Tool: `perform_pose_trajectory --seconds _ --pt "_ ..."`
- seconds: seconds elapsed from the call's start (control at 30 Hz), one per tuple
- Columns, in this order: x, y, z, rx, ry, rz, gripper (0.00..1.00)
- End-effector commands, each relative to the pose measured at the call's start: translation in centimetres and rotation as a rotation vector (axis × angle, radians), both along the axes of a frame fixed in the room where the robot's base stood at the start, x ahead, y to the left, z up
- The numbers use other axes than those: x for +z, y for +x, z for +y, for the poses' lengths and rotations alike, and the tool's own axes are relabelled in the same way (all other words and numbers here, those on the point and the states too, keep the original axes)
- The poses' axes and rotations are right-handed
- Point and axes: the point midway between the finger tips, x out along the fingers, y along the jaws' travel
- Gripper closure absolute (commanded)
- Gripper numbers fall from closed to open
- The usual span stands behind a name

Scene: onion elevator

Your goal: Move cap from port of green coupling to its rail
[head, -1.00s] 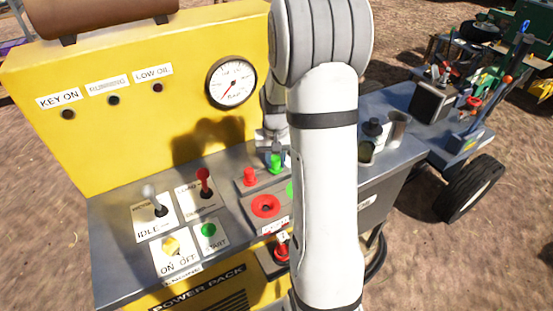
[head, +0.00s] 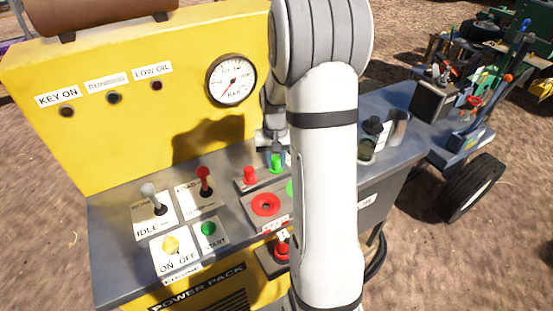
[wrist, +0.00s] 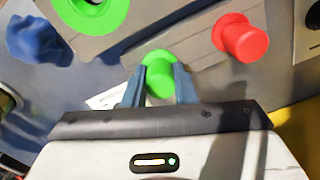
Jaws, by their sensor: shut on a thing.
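My gripper (wrist: 158,85) has its two blue-grey fingers shut on the green cap (wrist: 160,78). The cap also shows at the fingertips in the head view (head: 276,162). It is at the back rail (head: 245,184), right of the red cap (head: 249,174); I cannot tell whether it is seated there or just above. The red cap stands on the rail, seen right of the gripper in the wrist view (wrist: 244,40). The green coupling's ring (wrist: 94,12) is at the top left of the wrist view, apart from the held cap. In the head view my arm hides most of it.
The red coupling (head: 266,205) lies in front of the rail. A blue part (wrist: 38,40) is left of the gripper in the wrist view. Levers and switches are at left on the panel. Dark jars (head: 372,128) stand right of my arm, and the yellow wall (head: 130,120) rises behind.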

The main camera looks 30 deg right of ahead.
Motion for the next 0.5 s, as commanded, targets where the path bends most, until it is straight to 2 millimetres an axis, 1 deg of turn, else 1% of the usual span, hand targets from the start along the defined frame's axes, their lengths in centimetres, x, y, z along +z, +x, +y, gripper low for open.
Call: perform_pose_trajectory --seconds 0.27,0.3,0.5 --pt "0.01 0.00 0.00 0.000 0.000 0.000 0.97" --pt "0.01 0.00 0.00 0.000 0.000 0.000 0.73" --pt "0.01 0.00 0.01 0.000 0.000 0.000 0.57"
